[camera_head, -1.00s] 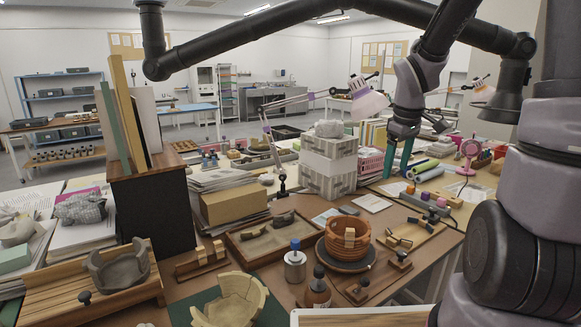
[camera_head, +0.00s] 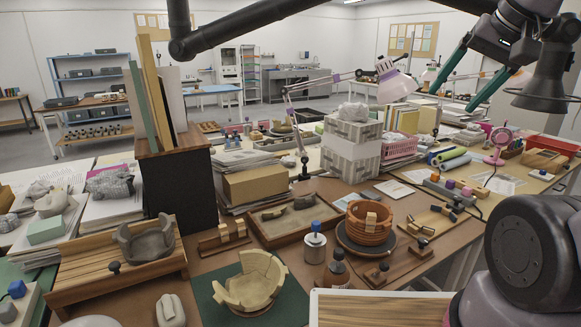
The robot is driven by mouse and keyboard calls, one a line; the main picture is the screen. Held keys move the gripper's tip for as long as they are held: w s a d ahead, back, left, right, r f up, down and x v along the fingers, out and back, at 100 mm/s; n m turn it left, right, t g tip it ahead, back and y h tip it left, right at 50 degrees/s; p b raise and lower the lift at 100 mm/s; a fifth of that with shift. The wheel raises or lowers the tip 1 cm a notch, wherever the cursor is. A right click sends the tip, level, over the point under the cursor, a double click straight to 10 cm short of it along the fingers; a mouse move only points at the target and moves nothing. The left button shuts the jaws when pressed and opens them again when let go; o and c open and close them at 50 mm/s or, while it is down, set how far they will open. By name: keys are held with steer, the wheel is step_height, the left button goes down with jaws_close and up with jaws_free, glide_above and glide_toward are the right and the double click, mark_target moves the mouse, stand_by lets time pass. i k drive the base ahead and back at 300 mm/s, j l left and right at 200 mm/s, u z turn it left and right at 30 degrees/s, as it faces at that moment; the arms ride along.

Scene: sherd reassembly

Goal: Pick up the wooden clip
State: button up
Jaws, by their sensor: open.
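Two pale wooden clips (camera_head: 224,234) stand upright on a low wooden rack (camera_head: 209,249) left of the sand tray. Another light wooden clip (camera_head: 371,219) sits on the rim of the orange-brown ribbed pot (camera_head: 360,234), which rests on a dark round turntable. I cannot tell which clip the task names. My gripper (camera_head: 446,104) is at the upper right, its two teal fingers spread apart and pointing down-left. It is empty and well away from all of these clips.
A sand tray (camera_head: 252,229) with dark sherds lies mid-table. A jar with a blue lid (camera_head: 315,246) and a dark bottle (camera_head: 337,270) stand before the pot. A cream bowl of sherds (camera_head: 250,284) sits on a green mat. Stacked grey-white boxes (camera_head: 350,152) rise behind.

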mark_target(223, 228)
steer(key=u, duration=1.65)
